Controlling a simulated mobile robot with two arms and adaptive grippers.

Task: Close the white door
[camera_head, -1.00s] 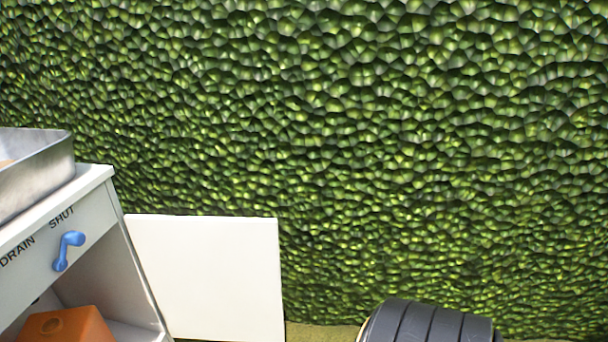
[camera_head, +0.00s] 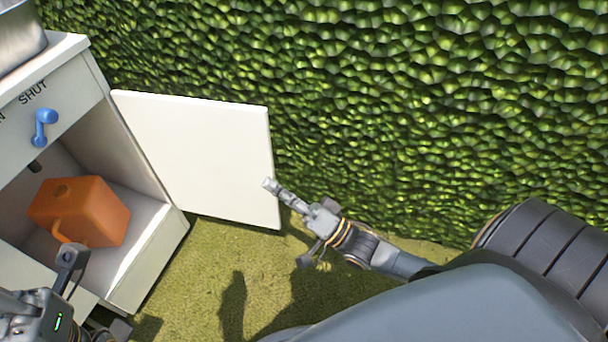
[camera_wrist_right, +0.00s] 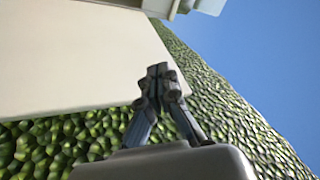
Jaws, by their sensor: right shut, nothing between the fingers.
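The white door (camera_head: 205,155) stands swung wide open at the right side of the white cabinet (camera_head: 150,255), in front of the hedge. Its pale face also fills the upper left of the right wrist view (camera_wrist_right: 75,55). My right gripper (camera_head: 270,184) is shut and empty by the door's free right edge; in the right wrist view its closed fingertips (camera_wrist_right: 158,70) show close to the door's edge. I cannot tell whether they touch it. Part of my left gripper (camera_head: 70,262) shows at the lower left, in front of the cabinet opening; its finger state is unclear.
An orange jug (camera_head: 95,212) stands inside the open cabinet. A blue handle (camera_head: 42,128) is on the cabinet front below a metal basin (camera_head: 20,35). A green hedge wall (camera_head: 420,110) rises behind the door. Grass (camera_head: 205,285) lies clear below the door.

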